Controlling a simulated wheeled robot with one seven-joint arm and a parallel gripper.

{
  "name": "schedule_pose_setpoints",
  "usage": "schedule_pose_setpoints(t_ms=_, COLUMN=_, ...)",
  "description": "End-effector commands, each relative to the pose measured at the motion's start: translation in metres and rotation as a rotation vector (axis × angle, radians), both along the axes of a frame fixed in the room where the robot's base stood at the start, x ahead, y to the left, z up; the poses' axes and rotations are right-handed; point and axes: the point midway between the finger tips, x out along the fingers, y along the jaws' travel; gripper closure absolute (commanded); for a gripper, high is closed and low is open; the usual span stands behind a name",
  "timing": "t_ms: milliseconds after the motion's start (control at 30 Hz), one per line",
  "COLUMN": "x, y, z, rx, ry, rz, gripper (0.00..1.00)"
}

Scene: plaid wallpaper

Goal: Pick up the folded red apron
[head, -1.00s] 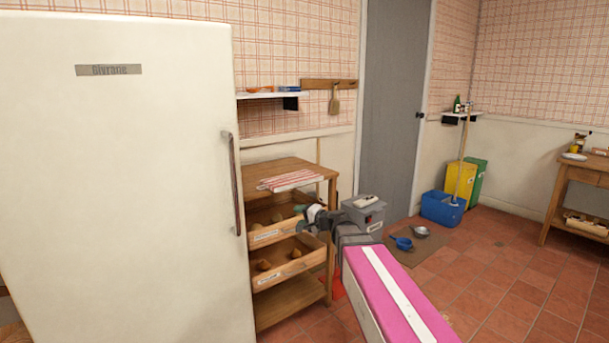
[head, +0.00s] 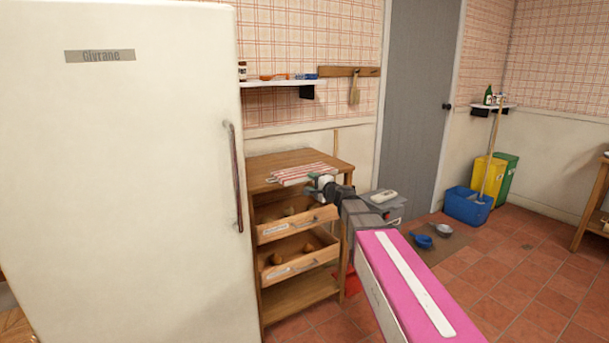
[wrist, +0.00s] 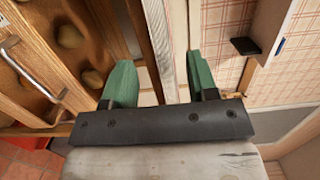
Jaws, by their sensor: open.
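A red patch (head: 351,282) lies low by the floor at the right side of the wooden shelf unit, largely hidden behind my arm. It may be the folded red apron, but I cannot make out folds. A red area also shows at the lower left of the wrist view (wrist: 18,168). A red-and-white striped cloth (head: 300,173) lies flat on the unit's top. My gripper (head: 318,187) is beside the unit's upper right front, near tabletop height. In the wrist view its green fingers (wrist: 157,76) are apart with nothing between them.
The wooden unit (head: 262,180) holds two drawers of brown items, the upper one (head: 290,228) close to my gripper. A white fridge (head: 120,180) stands left. A grey bin (head: 388,204), a mat with pans (head: 445,247) and a blue bucket (head: 465,205) are right.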

Motion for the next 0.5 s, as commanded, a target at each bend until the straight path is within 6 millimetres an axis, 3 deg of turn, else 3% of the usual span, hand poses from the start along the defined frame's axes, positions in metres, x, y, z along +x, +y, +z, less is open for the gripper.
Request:
schedule_pose_setpoints(t_ms=300, x=0.033, y=0.025, z=0.004, rx=0.0, ry=0.0, rz=0.001, gripper=0.47)
schedule_pose_setpoints(t_ms=500, x=0.039, y=0.031, z=0.004, rx=-0.001, ry=0.001, rz=0.0, gripper=0.47)
